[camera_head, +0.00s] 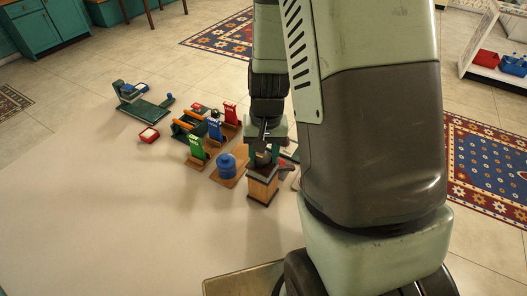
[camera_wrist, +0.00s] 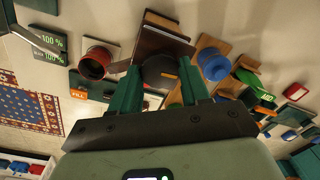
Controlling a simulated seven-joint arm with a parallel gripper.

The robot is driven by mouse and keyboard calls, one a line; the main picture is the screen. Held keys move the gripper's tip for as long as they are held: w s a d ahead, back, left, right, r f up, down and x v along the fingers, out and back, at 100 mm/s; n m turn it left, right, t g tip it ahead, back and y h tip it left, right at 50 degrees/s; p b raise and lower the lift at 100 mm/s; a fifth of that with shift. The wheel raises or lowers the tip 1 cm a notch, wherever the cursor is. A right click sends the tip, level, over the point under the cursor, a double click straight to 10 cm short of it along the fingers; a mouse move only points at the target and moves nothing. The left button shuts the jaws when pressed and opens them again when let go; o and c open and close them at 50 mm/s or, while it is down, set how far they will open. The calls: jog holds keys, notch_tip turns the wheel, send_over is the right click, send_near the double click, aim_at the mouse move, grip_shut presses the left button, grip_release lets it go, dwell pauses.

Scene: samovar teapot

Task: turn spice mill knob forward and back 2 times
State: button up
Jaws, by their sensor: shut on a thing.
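The spice mill (camera_head: 262,190) is a wooden box with a dark top, standing upright at the front of the row of objects in the head view. In the wrist view its brown body (camera_wrist: 160,38) shows beyond my fingers. Its dark round knob (camera_wrist: 160,71) sits between my two green fingers. My gripper (camera_wrist: 158,78) is shut on the knob from above, one finger on each side. In the head view my gripper (camera_head: 263,154) is over the mill's top, and my arm hides part of the area to the right.
A blue jar (camera_head: 226,167) on a wooden board stands close to the left of the mill. Green (camera_head: 196,147), blue and red upright pieces stand behind it. A red round cup (camera_wrist: 95,64) is on the mill's other side. The pale surface at front left is clear.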

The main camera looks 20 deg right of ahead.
aim_at(265, 158)
jog(key=o, duration=1.1)
jog(key=shift+c, duration=0.2)
jog(key=shift+r, duration=0.1)
notch_tip(265, 158, up, 11)
jog(key=shift+d, duration=0.25)
jog(key=shift+f, duration=0.2)
